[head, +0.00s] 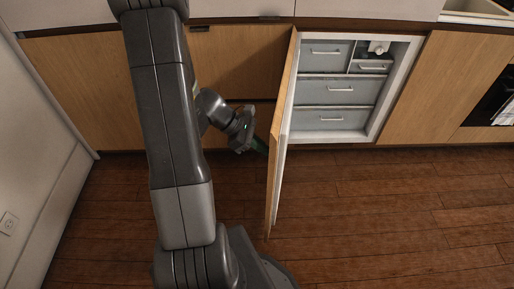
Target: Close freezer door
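The freezer door (281,137) stands wide open, hinged at the left of the freezer and swung out toward me, with its wooden outer face to the left. The freezer compartment (376,129) shows several grey drawers, all pushed in. My gripper (261,146) is on the left, outer side of the door, close to its wooden face. Its fingers are small, dark and partly hidden by the door, so I cannot tell whether they touch it or are open.
Wooden cabinets (430,85) flank the freezer under a pale countertop (370,9). An oven (493,105) with a cloth is at the far right. A white wall (35,130) stands at the left. The wooden floor (400,215) right of the door is clear.

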